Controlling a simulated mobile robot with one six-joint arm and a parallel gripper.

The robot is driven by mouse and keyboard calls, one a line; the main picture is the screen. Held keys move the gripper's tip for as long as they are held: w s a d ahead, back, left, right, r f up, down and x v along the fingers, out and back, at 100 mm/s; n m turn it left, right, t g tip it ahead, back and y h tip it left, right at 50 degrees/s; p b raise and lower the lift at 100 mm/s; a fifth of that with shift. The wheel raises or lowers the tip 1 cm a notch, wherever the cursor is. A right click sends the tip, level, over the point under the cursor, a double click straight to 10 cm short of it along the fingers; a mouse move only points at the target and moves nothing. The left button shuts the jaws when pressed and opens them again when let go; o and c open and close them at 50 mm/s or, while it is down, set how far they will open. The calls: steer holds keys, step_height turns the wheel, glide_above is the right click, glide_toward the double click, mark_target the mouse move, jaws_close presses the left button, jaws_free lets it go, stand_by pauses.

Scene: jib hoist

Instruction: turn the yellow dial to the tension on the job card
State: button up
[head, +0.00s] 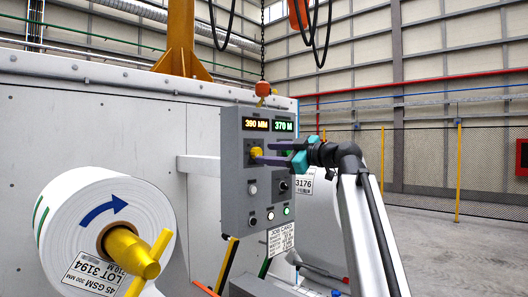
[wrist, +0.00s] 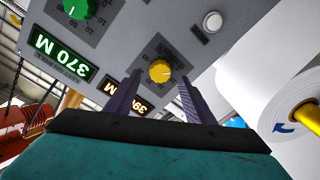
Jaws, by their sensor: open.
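The yellow dial (head: 256,154) is on the front of a grey control box (head: 236,190), under an amber display reading 390 MM. In the wrist view the dial (wrist: 160,70) has a light pointer mark and a printed scale too small to read. My gripper (head: 268,158) is open in front of the dial. In the wrist view its two purple fingers (wrist: 160,84) stand either side of the dial, their tips close to it; I cannot tell whether they touch. The white job card (head: 281,239) hangs below the box; its lines are too small to read.
A green display (head: 284,126) reads 370 M, and a green dial (wrist: 78,8) shows in the wrist view. Buttons and a black switch (head: 284,186) sit lower on the box. A large white paper roll (head: 75,210) stands left; a hoist chain (head: 263,50) hangs behind.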

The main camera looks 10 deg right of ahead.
mark_target(257, 153)
steer(key=shift+x, duration=1.4)
steer(key=shift+c, duration=0.5)
steer(key=c, duration=1)
steer(key=shift+o, duration=0.2)
